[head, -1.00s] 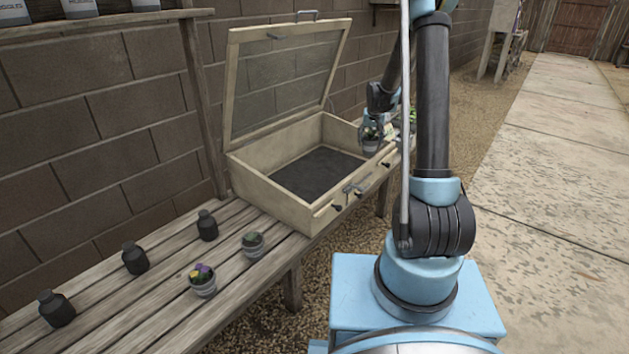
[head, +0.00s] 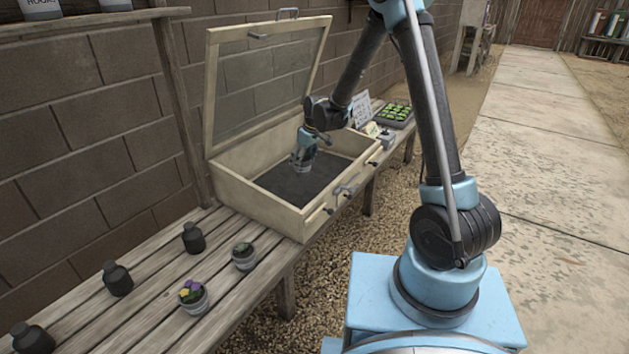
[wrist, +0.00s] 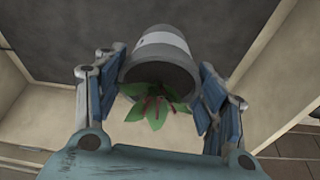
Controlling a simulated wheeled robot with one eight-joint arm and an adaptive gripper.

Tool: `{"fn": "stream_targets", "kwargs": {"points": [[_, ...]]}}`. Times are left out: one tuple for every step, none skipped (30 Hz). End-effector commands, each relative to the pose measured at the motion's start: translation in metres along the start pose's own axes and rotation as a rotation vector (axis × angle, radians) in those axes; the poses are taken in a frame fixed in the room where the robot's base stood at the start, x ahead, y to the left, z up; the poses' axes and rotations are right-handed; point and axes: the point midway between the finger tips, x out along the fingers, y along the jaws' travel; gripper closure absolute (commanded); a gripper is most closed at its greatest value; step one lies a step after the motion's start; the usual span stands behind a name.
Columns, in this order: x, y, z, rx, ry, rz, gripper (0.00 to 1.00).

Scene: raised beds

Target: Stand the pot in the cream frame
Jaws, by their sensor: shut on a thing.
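My gripper (head: 305,150) is shut on a grey pot (head: 301,163) inside the open cream frame (head: 255,205). In the wrist view, the pot (wrist: 165,48) has a pale band and green leaves at its mouth, and the gripper's blue-padded fingers (wrist: 160,85) press on both its sides. The pot is over the frame's dark floor (head: 285,184). I cannot tell whether its base touches that floor. The frame's glazed lid (head: 262,85) stands open, leaning back toward the wall.
On the slatted bench (head: 160,290) stand a pot with purple and yellow flowers (head: 193,298), a pot with a green plant (head: 243,257) and dark bottles (head: 117,279). A seedling tray (head: 394,117) and a white sign (head: 362,108) are beyond the frame.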

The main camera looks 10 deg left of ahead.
Motion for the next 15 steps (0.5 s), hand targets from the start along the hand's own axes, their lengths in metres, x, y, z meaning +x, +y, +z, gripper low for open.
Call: {"fn": "stream_targets", "kwargs": {"points": [[0.002,-0.014,-0.004,-0.035,0.000,-0.011,0.69],[0.003,-0.020,-0.005,-0.051,0.000,-0.016,0.69],[0.004,-0.026,-0.007,-0.070,0.000,-0.022,0.69],[0.005,-0.030,-0.008,-0.080,0.000,-0.025,0.69],[0.005,-0.033,-0.008,-0.088,0.000,-0.028,0.69],[0.007,-0.036,-0.009,-0.096,0.000,-0.031,0.69],[0.009,-0.037,-0.009,-0.100,0.000,-0.032,0.69],[0.011,-0.038,-0.008,-0.103,0.000,-0.033,0.69],[0.016,-0.039,-0.007,-0.105,0.000,-0.033,0.69],[0.020,-0.039,-0.006,-0.105,0.000,-0.034,0.69],[0.025,-0.039,-0.005,-0.105,0.000,-0.033,0.69],[0.031,-0.039,-0.003,-0.105,0.000,-0.033,0.69],[0.035,-0.039,-0.001,-0.105,0.000,-0.033,0.69],[0.039,-0.039,0.000,-0.105,0.000,-0.033,0.69],[0.045,-0.039,0.001,-0.104,0.000,-0.033,0.69]]}}
